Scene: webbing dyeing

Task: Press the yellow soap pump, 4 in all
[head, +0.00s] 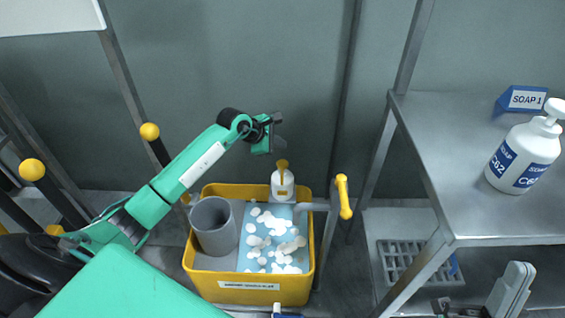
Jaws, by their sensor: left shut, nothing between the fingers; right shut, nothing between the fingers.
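The yellow soap pump (282,166) tops a small white bottle (282,186) standing at the back of a yellow tub (250,290). My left gripper (278,143) is shut and empty, above and slightly left of the pump head, with a visible gap between them in the picture. Its exact height over the pump is hard to tell. My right gripper (512,288) appears at the lower right edge, shut and empty, far from the pump and partly cut off by the frame.
The tub holds a grey cylinder (213,226) and blue liquid with white foam (272,240). A yellow-gripped handle (343,197) rises at its right. A metal table (450,160) at right bears a white pump bottle (525,150) and a SOAP 1 sign (523,99).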

